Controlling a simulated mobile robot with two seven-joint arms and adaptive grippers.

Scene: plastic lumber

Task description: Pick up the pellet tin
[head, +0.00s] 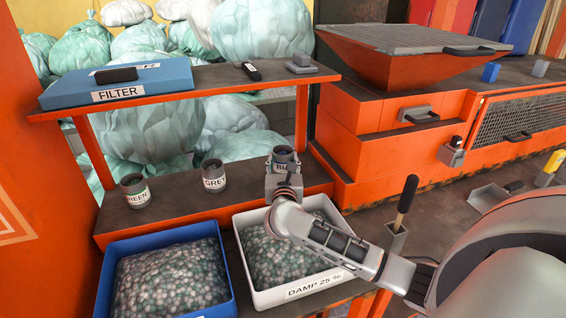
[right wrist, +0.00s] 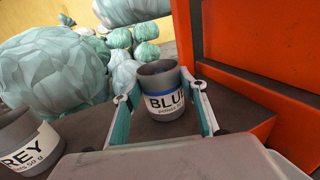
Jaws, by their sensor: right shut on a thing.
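A grey pellet tin with a blue-banded label reading BLU (head: 284,155) is at the right end of the lower orange-edged shelf (head: 240,200). My right gripper (head: 283,168) is shut on this tin. In the right wrist view, the upright blue tin (right wrist: 168,97) sits between the two fingers (right wrist: 165,110), one on each side. I cannot tell whether its base touches the shelf. The grey tin (head: 213,175) and green tin (head: 135,190) stand to its left. The grey tin also shows in the right wrist view (right wrist: 28,140). My left gripper is not in view.
A white bin marked DAMP 25 % (head: 318,285) and a blue bin (head: 101,275), both with pellets, stand in front of the shelf. An upper shelf (head: 220,80) holds a blue FILTER box (head: 150,84). An orange machine (head: 360,140) stands close on the right.

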